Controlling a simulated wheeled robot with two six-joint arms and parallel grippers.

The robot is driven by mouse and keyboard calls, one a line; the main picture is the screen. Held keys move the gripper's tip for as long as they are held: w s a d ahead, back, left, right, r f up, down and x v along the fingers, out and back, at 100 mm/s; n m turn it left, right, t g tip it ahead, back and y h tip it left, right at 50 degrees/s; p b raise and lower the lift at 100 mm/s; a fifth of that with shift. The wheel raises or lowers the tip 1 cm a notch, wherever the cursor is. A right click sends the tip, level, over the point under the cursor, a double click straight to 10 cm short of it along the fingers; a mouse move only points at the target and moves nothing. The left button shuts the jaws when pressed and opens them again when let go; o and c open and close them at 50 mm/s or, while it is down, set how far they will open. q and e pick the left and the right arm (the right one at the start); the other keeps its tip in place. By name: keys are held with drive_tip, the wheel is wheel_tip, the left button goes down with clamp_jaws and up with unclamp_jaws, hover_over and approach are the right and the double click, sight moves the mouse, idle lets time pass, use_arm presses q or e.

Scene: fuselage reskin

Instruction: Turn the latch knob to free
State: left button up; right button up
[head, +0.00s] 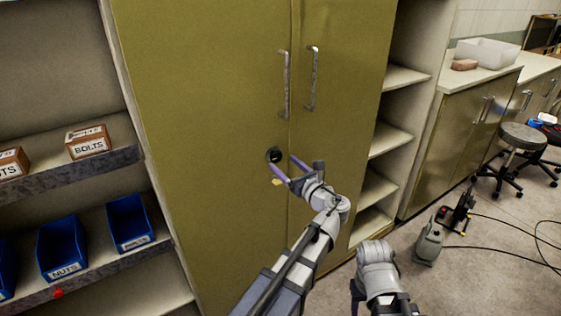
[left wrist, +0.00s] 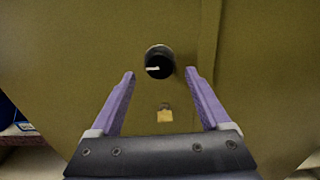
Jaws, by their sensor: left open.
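The latch knob (head: 274,155) is a round black knob on the left door of the olive cabinet (head: 205,120). In the left wrist view the knob (left wrist: 159,63) shows a white pointer mark lying nearly level, on a pale round base. My left gripper (head: 281,167) has two purple fingers, open and empty, close to the door. In the left wrist view the open fingers (left wrist: 160,74) stand either side of the knob, apart from it. A small brass-coloured padlock-shaped tag (left wrist: 164,114) is below the knob. My right gripper's fingers are not visible; only part of that arm shows.
Two vertical door handles (head: 285,85) are above the knob. Left shelves hold blue bins (head: 129,222) and a bolts box (head: 88,141). Open shelves (head: 390,138) stand right of the cabinet. A stool (head: 523,137), a grey machine (head: 428,243) and cables lie on the floor at right.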

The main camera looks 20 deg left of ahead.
sight(277, 158)
use_arm(q)
drive_tip(key=shift+x, duration=1.55)
clamp_jaws()
